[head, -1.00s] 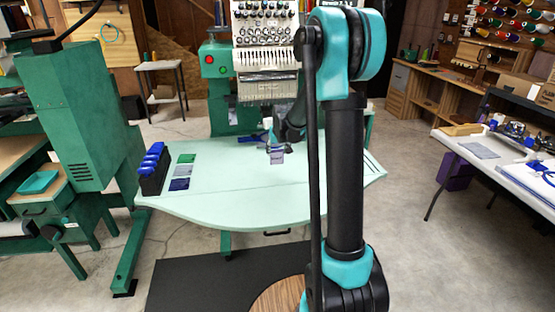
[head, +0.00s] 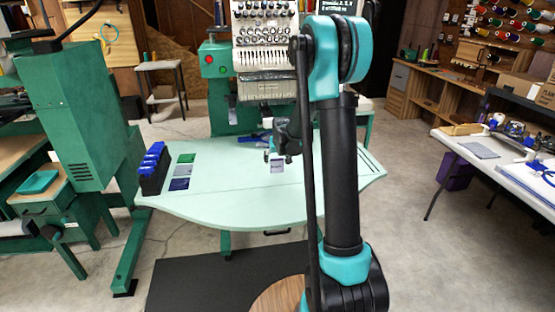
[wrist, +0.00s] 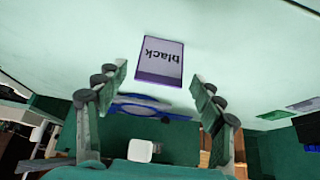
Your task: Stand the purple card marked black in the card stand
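The purple-edged card marked black (wrist: 160,58) shows in the wrist view, its text upside down. It also shows in the head view (head: 277,167), over the pale green table (head: 235,205). It looks flat on the tabletop, but I cannot be sure. My gripper (wrist: 159,75) is open, with a finger on each side of the card's picture and a visible gap on both sides. In the head view my gripper (head: 273,154) is just behind the card. A black rack with blue tops (head: 152,170) stands at the table's left; I cannot tell if it is the card stand.
A green card (head: 186,158) and two purple or blue ones (head: 180,184) lie in a column beside the rack. A blue tool (wrist: 140,104) lies behind the marked card. The embroidery machine (head: 265,60) rises at the back. The table's front middle is clear.

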